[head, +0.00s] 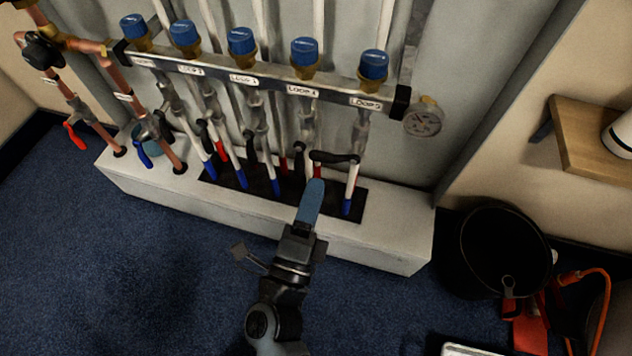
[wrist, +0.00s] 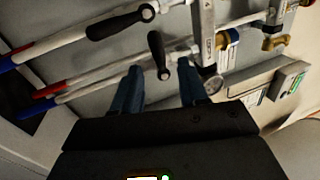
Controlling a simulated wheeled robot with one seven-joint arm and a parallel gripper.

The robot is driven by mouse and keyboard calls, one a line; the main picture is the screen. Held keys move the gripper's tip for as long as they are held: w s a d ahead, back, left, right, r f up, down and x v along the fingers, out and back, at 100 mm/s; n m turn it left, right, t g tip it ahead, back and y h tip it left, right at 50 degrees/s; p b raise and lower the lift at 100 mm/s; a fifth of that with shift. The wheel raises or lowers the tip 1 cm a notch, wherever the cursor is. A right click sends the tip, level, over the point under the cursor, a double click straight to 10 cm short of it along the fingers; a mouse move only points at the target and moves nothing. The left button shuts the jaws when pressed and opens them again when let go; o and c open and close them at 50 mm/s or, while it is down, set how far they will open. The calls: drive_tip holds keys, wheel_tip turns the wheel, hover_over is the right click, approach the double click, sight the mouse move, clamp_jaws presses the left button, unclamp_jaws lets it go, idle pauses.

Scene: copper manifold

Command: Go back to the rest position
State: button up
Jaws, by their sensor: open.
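My gripper (head: 315,186) is in front of the manifold's right end, above the white ledge, with its blue fingers pointing at the valves. In the wrist view the two blue fingers (wrist: 160,74) stand apart with nothing held between them. A black lever handle (wrist: 158,55) lies just beyond the fingertips; I cannot tell whether they touch it. A second black lever handle (wrist: 118,22) is to its left. In the head view a black lever (head: 334,158) crosses the pipe near my fingertips. The manifold bar (head: 270,84) carries blue caps and loop labels.
A pressure gauge (head: 423,120) sits at the bar's right end. The white ledge (head: 400,245) runs below the pipes. A black bucket (head: 505,250) and a wooden shelf (head: 590,140) are at right. The blue carpet (head: 120,270) is clear at left.

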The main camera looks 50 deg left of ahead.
idle(0.5)
drive_tip(key=s+d+n+h, duration=0.2)
drive_tip(key=s+d, duration=0.1)
drive_tip(key=d, duration=0.9)
drive_tip(key=s+d+n+h, duration=0.2)
drive_tip(key=d+n+h, duration=0.1)
drive_tip(key=d, duration=1)
drive_tip(key=s+d+r+n+g+h, duration=0.1)
drive_tip(key=s+d+r+n+h, duration=0.1)
drive_tip(key=s+d+r+n, duration=0.25)
drive_tip(key=s+d+r+n+g+h, duration=0.1)
drive_tip(key=s+d+r+h, duration=0.15)
drive_tip(key=s+d, duration=0.4)
drive_tip(key=s+d+r+n+g+h, duration=0.1)
drive_tip(key=s+d+r+n, duration=0.2)
drive_tip(key=d, duration=0.5)
wheel_tip(320, 180, up, 29)
drive_tip(key=p, duration=2.8)
drive_tip(key=shift+a+m+p, duration=0.3)
drive_tip(key=shift+a+m, duration=0.05)
drive_tip(key=shift+m, duration=0.1)
drive_tip(key=shift+a+f, duration=0.1)
